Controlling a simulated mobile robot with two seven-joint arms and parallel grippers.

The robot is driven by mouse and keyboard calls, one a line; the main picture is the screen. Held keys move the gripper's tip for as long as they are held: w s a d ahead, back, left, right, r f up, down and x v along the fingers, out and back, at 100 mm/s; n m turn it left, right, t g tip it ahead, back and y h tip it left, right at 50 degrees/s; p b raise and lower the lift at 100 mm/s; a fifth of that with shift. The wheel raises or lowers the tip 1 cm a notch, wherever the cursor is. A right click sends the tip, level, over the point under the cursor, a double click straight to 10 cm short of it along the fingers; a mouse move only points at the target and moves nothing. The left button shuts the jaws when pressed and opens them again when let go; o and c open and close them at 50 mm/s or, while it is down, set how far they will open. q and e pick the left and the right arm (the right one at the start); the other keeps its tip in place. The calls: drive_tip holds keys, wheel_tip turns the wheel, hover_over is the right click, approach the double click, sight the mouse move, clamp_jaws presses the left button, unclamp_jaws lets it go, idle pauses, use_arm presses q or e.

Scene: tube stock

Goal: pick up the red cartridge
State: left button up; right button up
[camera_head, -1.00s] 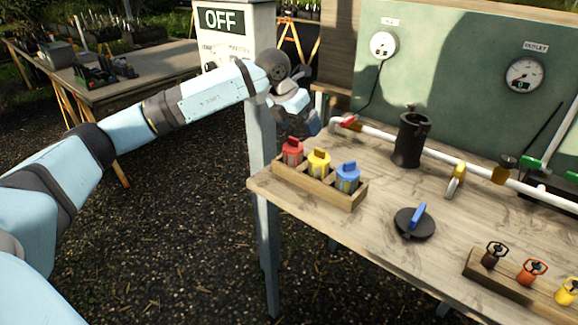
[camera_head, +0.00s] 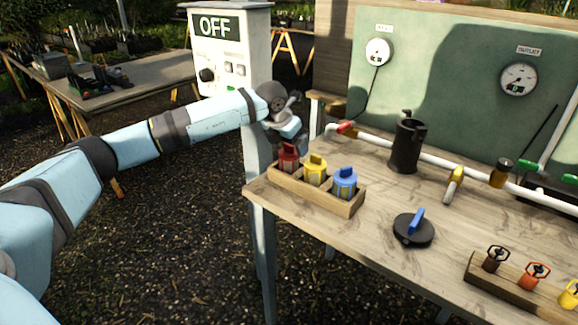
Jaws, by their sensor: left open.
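The red cartridge (camera_head: 288,158) stands upright in the left compartment of a wooden rack (camera_head: 318,196) at the table's left end. A yellow cartridge (camera_head: 315,169) and a blue cartridge (camera_head: 344,183) stand in the same rack to its right. My left gripper (camera_head: 296,143) is open, dark and partly hidden by its own wrist, just above and behind the red cartridge. I cannot tell whether it touches the cartridge. My right gripper is not in view.
A black canister (camera_head: 407,147) and a black lid with a blue handle (camera_head: 413,229) are on the table (camera_head: 385,203). A white pipe (camera_head: 370,137) with valves runs along the back. A rack of small valve handles (camera_head: 508,283) is at right. An OFF box (camera_head: 228,52) stands behind my arm.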

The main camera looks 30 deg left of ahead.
sight(290, 152)
use_arm(q)
drive_tip(key=x, duration=0.3)
drive_tip(key=shift+s+f, duration=0.1)
drive_tip(key=shift+s, duration=0.15)
drive_tip(key=shift+w+f, duration=0.2)
drive_tip(key=shift+f, duration=0.15)
drive_tip(key=shift+c, duration=1)
drive_tip(key=c, duration=0.8)
drive_tip(key=shift+r, duration=0.15)
wheel_tip(290, 152, up, 20)
drive_tip(key=p, duration=0.1)
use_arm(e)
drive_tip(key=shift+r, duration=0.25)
